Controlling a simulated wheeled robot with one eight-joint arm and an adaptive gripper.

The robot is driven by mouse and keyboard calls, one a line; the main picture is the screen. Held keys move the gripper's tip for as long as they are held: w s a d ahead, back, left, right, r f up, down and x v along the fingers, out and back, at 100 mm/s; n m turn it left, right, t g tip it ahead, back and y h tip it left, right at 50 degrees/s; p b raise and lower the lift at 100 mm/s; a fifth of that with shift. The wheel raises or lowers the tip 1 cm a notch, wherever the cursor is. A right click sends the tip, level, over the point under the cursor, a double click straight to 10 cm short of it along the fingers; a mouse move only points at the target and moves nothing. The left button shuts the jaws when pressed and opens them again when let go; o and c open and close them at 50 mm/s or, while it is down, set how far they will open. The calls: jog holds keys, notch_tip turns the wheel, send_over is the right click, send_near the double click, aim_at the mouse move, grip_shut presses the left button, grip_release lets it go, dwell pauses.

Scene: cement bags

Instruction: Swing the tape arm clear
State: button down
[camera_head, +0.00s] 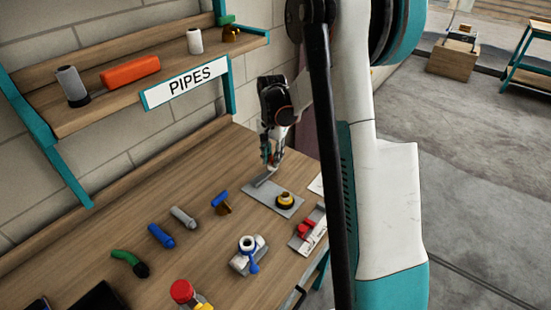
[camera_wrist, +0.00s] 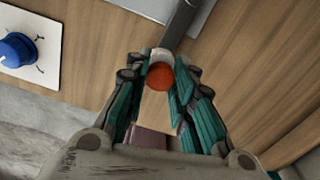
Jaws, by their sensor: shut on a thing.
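The tape arm is a dark grey bar (camera_wrist: 181,24) with a pale, red-faced round end (camera_wrist: 160,76) between my fingers in the wrist view. In the head view the bar (camera_head: 263,181) lies over the left part of a flat grey plate (camera_head: 285,206). My gripper (camera_head: 271,163) points down over the plate's far left side. In the wrist view my gripper (camera_wrist: 160,73) is shut on the tape arm's end. The far end of the bar is out of the wrist frame. A yellow and black round piece (camera_head: 285,199) sits on the plate's right part.
A white card with a blue knob (camera_wrist: 16,49) lies beside the plate. A red and white fixture (camera_head: 308,231) and a grey one with a blue handle (camera_head: 248,257) stand nearer. Several pipe pieces lie left. A PIPES shelf (camera_head: 187,82) overhangs the back wall.

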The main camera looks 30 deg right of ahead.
jog(key=shift+w+a+n, duration=0.1)
jog(key=shift+w+n, duration=0.15)
jog(key=shift+n, duration=0.05)
dwell(0.4)
jog(key=c, duration=1.3)
grip_release()
jog(key=shift+c, duration=0.2)
notch_tip(320, 180, up, 12)
jog(key=shift+a, duration=0.1)
